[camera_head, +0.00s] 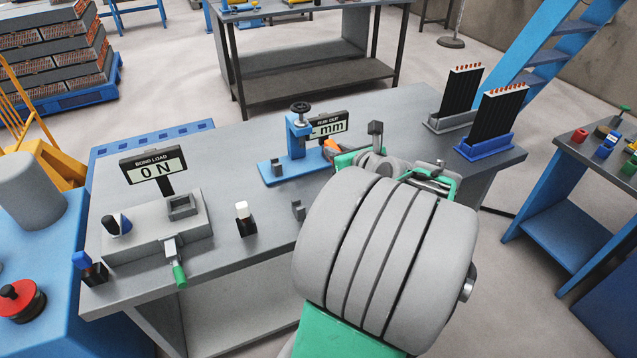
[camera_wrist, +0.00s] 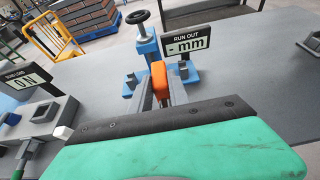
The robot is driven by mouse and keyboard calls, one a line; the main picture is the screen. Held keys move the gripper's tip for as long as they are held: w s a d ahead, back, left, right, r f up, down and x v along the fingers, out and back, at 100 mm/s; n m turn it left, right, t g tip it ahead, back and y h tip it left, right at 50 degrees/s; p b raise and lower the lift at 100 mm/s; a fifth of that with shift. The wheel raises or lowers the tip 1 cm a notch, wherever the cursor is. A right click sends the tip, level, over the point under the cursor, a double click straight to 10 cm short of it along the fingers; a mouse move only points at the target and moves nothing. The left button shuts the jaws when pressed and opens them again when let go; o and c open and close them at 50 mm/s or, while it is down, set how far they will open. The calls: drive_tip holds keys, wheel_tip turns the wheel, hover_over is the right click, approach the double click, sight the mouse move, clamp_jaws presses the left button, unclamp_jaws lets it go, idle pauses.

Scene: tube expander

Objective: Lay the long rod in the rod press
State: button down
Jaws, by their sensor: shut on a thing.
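The rod press is the blue stand with a dark handwheel (camera_head: 299,107) on the grey bench. Its blue base (camera_head: 271,180) carries small grey supports, and it also shows in the wrist view (camera_wrist: 146,48). My gripper (camera_wrist: 159,90) is shut on an orange piece (camera_wrist: 158,75), apparently the long rod. I see it almost end-on, so its length is hidden. The orange piece also shows in the head view (camera_head: 330,148), beside my gripper and right of the press column. It appears held in front of the press; I cannot tell whether it touches it.
The RUN OUT sign (camera_head: 327,126) stands right behind the press. The BOND LOAD fixture (camera_head: 160,232) is at the left of the bench. Two racks of dark upright strips (camera_head: 487,147) (camera_head: 449,122) stand at the right. My arm hides part of the bench front.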

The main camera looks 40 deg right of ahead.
drive_tip(key=shift+w+d+f+b, duration=0.1)
drive_tip(key=shift+w+f+b, duration=0.15)
drive_tip(key=shift+w+f, duration=1.5)
drive_tip(key=shift+w+f+b, duration=0.3)
drive_tip(key=shift+w+f, duration=1.2)
drive_tip(key=shift+f, duration=0.4)
drive_tip(key=shift+w+d+f+b, duration=0.1)
drive_tip(key=shift+w+f+b, duration=0.15)
drive_tip(key=shift+w+f, duration=1.5)
drive_tip(key=shift+s+f, duration=0.1)
drive_tip(key=shift+f, duration=0.05)
drive_tip(key=shift+f, duration=0.6)
drive_tip(key=c, duration=1.3)
unclamp_jaws()
drive_tip(key=shift+a, duration=0.1)
drive_tip(key=shift+o, duration=0.2)
